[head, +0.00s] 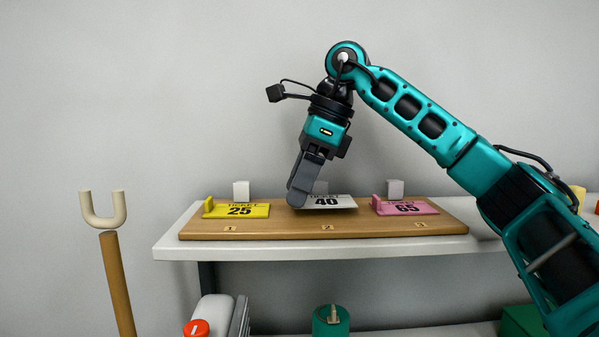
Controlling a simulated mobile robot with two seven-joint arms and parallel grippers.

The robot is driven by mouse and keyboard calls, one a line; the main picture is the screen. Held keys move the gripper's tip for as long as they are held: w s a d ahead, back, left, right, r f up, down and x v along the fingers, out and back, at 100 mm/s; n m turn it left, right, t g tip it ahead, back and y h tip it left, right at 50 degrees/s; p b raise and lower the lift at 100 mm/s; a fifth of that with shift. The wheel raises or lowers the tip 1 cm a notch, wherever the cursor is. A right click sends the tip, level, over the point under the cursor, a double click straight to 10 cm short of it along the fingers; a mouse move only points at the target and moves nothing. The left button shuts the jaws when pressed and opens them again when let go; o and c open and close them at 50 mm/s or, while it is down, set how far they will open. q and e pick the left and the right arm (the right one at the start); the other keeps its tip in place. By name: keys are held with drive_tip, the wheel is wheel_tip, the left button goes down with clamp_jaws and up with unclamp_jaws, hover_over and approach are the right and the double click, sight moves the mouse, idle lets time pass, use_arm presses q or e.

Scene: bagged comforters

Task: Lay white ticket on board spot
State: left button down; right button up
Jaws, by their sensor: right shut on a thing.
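The white ticket (332,202), marked 40, is at the middle spot of the wooden board (270,229), above the label 2. My right gripper (298,197) points down and is shut on the ticket's left end. The ticket looks nearly flat and at or just above the board; I cannot tell if it touches. A yellow ticket (240,211), marked 25, lies at spot 1 on the left. A pink ticket (408,206), marked 65, lies at spot 3 on the right. My left gripper is out of view.
The board lies on a white shelf (175,245). Small white blocks (241,190) stand behind the tickets. A wooden pole with a cream fork (103,222) stands at the left. A white bottle with a red cap (197,328) and a green object (331,322) are below.

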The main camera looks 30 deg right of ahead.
drive_tip(key=shift+f+b, duration=0.35)
drive_tip(key=shift+f, duration=0.3)
idle(0.6)
drive_tip(key=o, duration=1.2)
drive_tip(key=shift+o, duration=0.2)
drive_tip(key=shift+r, duration=0.1)
drive_tip(key=shift+w+a+p+v, duration=0.1)
drive_tip(key=shift+a+p+v, duration=0.1)
drive_tip(key=shift+v, duration=1.45)
drive_tip(key=shift+w+a+p+v, duration=0.1)
drive_tip(key=shift+p+v, duration=0.05)
drive_tip(key=shift+v, duration=1.5)
drive_tip(key=shift+r, duration=0.15)
drive_tip(key=v, duration=1.3)
